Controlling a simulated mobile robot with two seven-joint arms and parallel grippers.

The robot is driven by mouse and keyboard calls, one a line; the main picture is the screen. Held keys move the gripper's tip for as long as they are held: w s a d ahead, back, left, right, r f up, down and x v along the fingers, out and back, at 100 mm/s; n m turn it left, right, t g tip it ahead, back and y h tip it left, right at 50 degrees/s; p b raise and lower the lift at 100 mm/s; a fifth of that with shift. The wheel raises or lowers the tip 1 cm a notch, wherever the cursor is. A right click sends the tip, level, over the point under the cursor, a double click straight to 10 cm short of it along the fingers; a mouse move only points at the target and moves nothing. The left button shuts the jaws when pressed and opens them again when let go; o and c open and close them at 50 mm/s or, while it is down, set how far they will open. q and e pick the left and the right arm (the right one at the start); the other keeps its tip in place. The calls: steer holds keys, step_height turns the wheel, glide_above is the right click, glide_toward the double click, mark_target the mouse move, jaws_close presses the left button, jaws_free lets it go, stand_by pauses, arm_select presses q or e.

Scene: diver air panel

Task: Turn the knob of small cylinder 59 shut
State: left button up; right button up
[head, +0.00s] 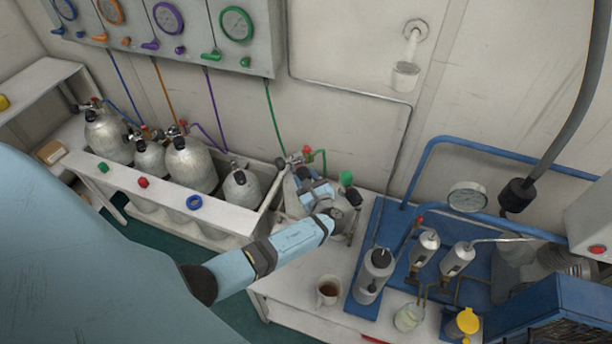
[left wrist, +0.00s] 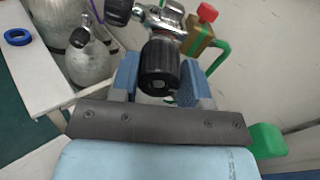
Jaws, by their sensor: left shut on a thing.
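My left gripper (head: 308,183) reaches in over the right end of the cylinder row. In the left wrist view its blue fingers (left wrist: 158,80) are on both sides of a black ribbed knob (left wrist: 160,62), and it is shut on that knob. The knob sits on a chrome valve (left wrist: 158,20) with a green hose fitting. The cylinder (head: 289,200) below this valve is mostly hidden by my gripper. I cannot read any number on it, so I cannot confirm it is 59. My right gripper is not in view.
Several silver cylinders (head: 190,165) stand in a white rack (head: 165,205) to the left. A gauge panel (head: 190,40) hangs above with coloured hoses. A mug (head: 328,290) and a blue tray (head: 398,285) with equipment are at the right.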

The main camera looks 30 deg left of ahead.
arm_select(q)
steer(key=shift+m, duration=0.3)
steer(key=o, duration=0.9)
steer(key=b+v, duration=0.1)
steer(key=v, duration=1.2)
steer(key=shift+s+d+f+b, duration=0.1)
steer(key=shift+s+d+b, duration=0.1)
steer(key=shift+d+b, duration=0.15)
